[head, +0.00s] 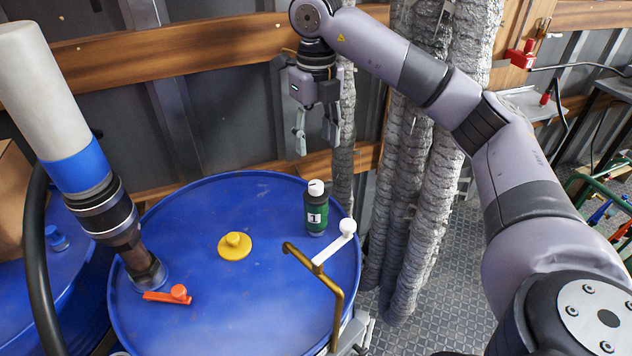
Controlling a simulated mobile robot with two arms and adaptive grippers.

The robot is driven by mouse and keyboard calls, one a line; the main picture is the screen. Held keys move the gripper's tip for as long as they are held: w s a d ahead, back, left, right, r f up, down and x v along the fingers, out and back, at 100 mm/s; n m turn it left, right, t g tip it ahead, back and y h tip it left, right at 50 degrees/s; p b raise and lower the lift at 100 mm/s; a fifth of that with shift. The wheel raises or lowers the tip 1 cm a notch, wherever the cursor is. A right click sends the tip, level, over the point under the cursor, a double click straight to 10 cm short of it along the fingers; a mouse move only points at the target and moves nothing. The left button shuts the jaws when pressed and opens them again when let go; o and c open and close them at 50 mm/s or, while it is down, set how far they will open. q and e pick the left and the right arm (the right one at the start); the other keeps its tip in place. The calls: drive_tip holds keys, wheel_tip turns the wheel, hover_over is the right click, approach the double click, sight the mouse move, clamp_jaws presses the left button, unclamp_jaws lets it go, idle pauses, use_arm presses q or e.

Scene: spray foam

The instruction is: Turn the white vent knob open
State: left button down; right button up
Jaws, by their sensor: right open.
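The white vent knob (347,227) is a small round ball on a white lever. The lever slants down-left to a bent brass pipe (335,297) over the right part of the blue drum lid (215,320). My right gripper (316,140) hangs fingers down, above and beyond the far right rim of the drum in the picture. Its two fingers are apart with nothing between them, and it is clear of the knob. My left gripper does not show.
A dark bottle (316,208) labelled 1 stands on the lid near the knob. A yellow cap (235,246) and an orange lever (168,295) are on the lid. A thick pump tube (75,150) rises at left. Silver ducts (415,190) stand behind my right arm.

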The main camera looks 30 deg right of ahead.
sight(316, 184)
wheel_tip(316, 184, down, 11)
drive_tip(key=shift+f+p, duration=0.1)
drive_tip(key=shift+p, duration=0.8)
drive_tip(key=shift+c, duration=0.2)
clamp_jaws()
